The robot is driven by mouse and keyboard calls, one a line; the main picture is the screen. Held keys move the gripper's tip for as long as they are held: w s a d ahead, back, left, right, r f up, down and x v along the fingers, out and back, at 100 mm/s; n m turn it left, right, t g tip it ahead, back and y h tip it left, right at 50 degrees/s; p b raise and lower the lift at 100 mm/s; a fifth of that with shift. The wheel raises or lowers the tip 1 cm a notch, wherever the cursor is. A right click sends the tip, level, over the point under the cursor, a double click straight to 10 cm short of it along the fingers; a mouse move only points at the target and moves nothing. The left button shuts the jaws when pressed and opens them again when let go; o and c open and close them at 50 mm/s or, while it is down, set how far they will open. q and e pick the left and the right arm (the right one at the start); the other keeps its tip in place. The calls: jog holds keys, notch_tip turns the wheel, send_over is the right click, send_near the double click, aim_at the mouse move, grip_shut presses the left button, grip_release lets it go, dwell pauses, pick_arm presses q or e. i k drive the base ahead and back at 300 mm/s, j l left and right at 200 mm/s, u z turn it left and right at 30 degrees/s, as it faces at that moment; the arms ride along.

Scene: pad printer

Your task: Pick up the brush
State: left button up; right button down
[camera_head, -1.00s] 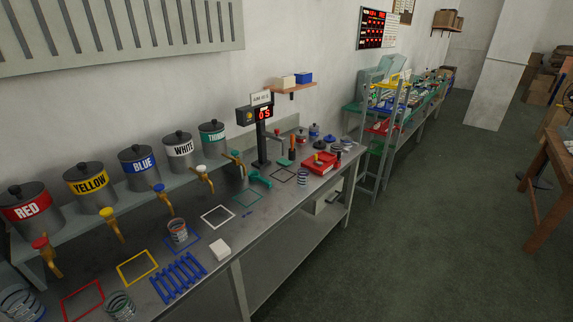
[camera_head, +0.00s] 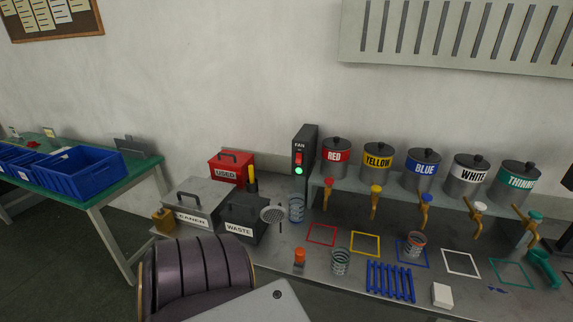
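I cannot make out a brush for certain in the head view. A thin yellow and black upright thing (camera_head: 252,178) stands between the red USED box and the WASTE box; it is too small to tell whether it is a brush. A small orange-topped thing (camera_head: 299,258) stands at the bench front, also unclear. A dark ribbed part and a grey part, probably of my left arm, cover the lower left of the bench. Neither gripper shows.
The red USED box (camera_head: 231,168), CLEANER box (camera_head: 193,200) and WASTE box (camera_head: 242,213) crowd the bench's left end. Paint cans line the shelf.

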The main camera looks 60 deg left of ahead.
aim_at(251, 170)
jog(key=u, duration=1.9)
jog(key=j+z, duration=0.2)
jog(key=j, duration=0.25)
jog(key=j+z, duration=0.2)
jog(key=j, duration=0.3)
jog(key=j+z, duration=0.2)
jog(key=j, duration=0.25)
jog(key=k+j+z, duration=0.2)
jog(key=j, duration=0.25)
jog(key=j+z, duration=0.2)
jog(key=j, duration=0.25)
jog(key=k+j+z, duration=0.2)
jog(key=j, duration=0.2)
jog(key=k+j+z, duration=0.1)
jog(key=j+z, duration=0.15)
jog(key=j, duration=0.15)
jog(key=k+j+z, duration=0.2)
jog(key=j, duration=0.2)
